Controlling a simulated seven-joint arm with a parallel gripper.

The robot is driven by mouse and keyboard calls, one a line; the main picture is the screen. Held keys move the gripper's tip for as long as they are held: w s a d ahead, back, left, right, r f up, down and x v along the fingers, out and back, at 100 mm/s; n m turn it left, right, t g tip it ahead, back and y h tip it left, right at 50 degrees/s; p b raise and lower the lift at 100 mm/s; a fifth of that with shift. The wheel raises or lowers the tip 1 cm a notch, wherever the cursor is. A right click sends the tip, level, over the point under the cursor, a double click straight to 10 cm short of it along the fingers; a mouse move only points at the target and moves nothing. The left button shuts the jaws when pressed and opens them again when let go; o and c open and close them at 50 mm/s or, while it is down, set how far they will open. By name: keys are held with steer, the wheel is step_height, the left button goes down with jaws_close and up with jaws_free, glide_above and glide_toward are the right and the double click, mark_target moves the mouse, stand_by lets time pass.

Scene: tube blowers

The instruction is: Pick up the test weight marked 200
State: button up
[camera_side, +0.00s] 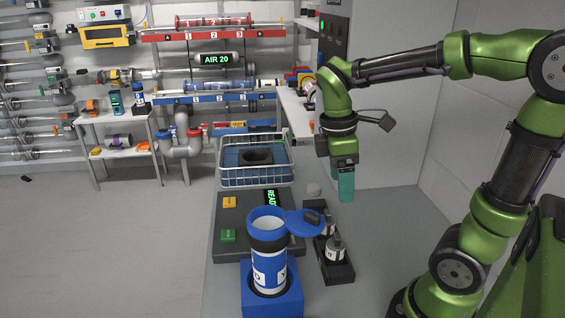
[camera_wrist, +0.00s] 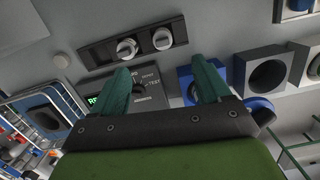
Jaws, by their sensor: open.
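Two metal test weights with dark knobs stand in a black tray (camera_side: 340,268): a nearer one (camera_side: 335,250) and a farther one (camera_side: 328,224), which is partly hidden by a blue lid. In the wrist view the two weights show as a left one (camera_wrist: 126,48) and a right one (camera_wrist: 161,38), in the tray (camera_wrist: 97,55). I cannot read a 200 on either. My gripper (camera_side: 345,184) hangs above the bench beyond the tray, apart from the weights. In the wrist view my gripper's teal fingers (camera_wrist: 163,80) are spread with nothing between them.
A blue-and-white canister (camera_side: 269,260) with its blue lid (camera_side: 301,222) swung open stands left of the tray. A grey panel (camera_side: 232,212) with a READY display lies behind it. A wire basket (camera_side: 255,183) stands farther back. A small grey round piece (camera_side: 313,189) lies near my gripper.

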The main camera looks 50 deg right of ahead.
mark_target(337, 235)
steer(key=shift+n+t+y, duration=0.4)
steer(key=shift+t+y, duration=0.1)
steer(key=shift+t, duration=0.1)
steer(key=f, duration=1.1)
steer(key=shift+s+a+f, duration=0.1)
steer(key=shift+a+f, duration=0.1)
steer(key=shift+f, duration=0.2)
steer(key=shift+s+d+f, duration=0.1)
steer(key=shift+d+f, duration=0.05)
steer(key=shift+f, duration=1.35)
steer(key=shift+s+d+f, duration=0.1)
steer(key=shift+f, duration=1.35)
steer(key=shift+c, duration=0.2)
